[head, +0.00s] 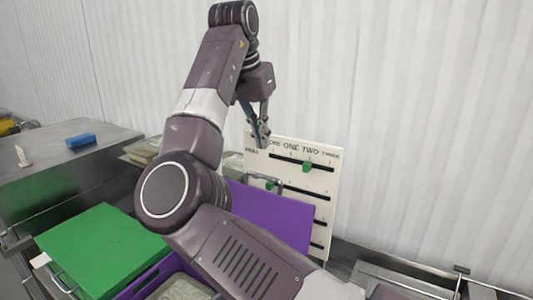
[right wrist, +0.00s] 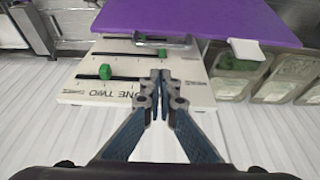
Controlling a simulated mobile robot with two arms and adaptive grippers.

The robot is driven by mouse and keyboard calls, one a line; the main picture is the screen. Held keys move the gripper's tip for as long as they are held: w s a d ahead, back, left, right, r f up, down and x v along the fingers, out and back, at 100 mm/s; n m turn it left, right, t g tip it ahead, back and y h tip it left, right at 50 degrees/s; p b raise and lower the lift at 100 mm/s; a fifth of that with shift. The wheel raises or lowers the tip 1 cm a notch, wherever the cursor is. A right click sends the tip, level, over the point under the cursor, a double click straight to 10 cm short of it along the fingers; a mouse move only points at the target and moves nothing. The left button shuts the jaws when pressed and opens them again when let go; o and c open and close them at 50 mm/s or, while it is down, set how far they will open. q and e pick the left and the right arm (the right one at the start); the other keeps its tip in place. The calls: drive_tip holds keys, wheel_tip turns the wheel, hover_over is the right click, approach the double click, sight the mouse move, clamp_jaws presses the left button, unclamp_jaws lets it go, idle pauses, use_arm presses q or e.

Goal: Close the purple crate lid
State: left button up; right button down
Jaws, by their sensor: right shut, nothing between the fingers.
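The purple crate lid (head: 275,215) stands raised in the head view, tilted up in front of a white board. It also shows as a wide purple panel in the right wrist view (right wrist: 190,18). Below it, the purple crate (head: 150,279) is open, partly hidden by my right arm, with a clear container (head: 180,288) inside. A metal handle (head: 264,178) shows at the lid's upper edge. My right gripper (head: 262,142) is shut and empty, above the lid's upper edge and in front of the board, apart from the lid. My left gripper is out of view.
The white slider board (head: 325,185) with green knobs stands behind the lid, close to my right gripper. A closed green lid (head: 103,250) lies left of the purple crate. A metal counter (head: 60,152) with a blue block (head: 81,140) is at left. Clear containers (right wrist: 236,85) sit beside the board.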

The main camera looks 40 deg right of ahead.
drive_tip(key=f, duration=0.1)
drive_tip(key=f+p, duration=0.1)
drive_tip(key=f, duration=0.1)
drive_tip(key=d+f, duration=0.1)
drive_tip(key=shift+s+f, duration=0.35)
drive_tip(key=shift+s, duration=0.05)
drive_tip(key=shift+w+p+x, duration=0.2)
drive_tip(key=shift+p+x, duration=0.35)
drive_tip(key=shift+x, duration=0.6)
drive_tip(key=shift+d+f, duration=0.15)
drive_tip(key=shift+f, duration=0.45)
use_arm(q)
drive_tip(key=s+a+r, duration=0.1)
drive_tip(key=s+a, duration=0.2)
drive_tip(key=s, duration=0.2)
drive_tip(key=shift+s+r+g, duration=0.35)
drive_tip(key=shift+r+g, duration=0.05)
use_arm(e)
drive_tip(key=shift+d, duration=0.1)
